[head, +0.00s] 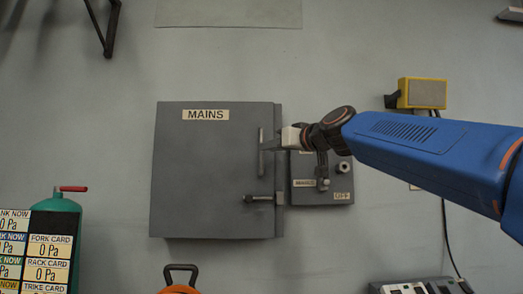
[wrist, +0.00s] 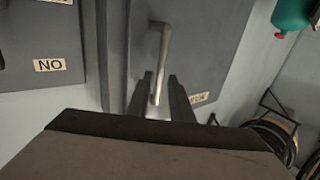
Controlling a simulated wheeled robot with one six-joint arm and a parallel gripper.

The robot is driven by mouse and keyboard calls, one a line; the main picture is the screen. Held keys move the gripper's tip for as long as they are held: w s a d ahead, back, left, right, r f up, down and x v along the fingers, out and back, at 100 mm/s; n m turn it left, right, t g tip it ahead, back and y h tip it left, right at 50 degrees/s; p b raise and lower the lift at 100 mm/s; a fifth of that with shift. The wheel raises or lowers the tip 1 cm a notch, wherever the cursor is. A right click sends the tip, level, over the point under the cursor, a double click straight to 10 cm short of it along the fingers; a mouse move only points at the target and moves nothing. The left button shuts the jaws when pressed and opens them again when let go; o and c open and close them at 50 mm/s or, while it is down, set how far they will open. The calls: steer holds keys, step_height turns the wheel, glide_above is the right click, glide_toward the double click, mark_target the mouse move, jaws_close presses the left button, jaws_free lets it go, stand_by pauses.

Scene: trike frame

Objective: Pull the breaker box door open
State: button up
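The grey breaker box door (head: 205,165), labelled MAINS, looks shut against its box on the wall. A vertical bar handle (head: 262,158) is near its right edge and shows as a pale bar in the wrist view (wrist: 164,45). A latch bolt (head: 262,198) with a dark knob lies level below the handle, reaching the box's right edge. My gripper (head: 268,147) is at the handle, coming from the right. In the wrist view its two dark fingers (wrist: 160,78) are apart, one on each side of the handle, with gaps visible.
A yellow lamp-like box (head: 425,93) is on the wall at upper right. A green cylinder (head: 57,205) and pressure cards (head: 47,262) stand at lower left. The wall left of the door is clear.

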mark_target(261, 170)
steer(key=x, duration=0.5)
steer(key=shift+w+a, duration=0.15)
steer(key=shift+w, duration=0.1)
jaws_close()
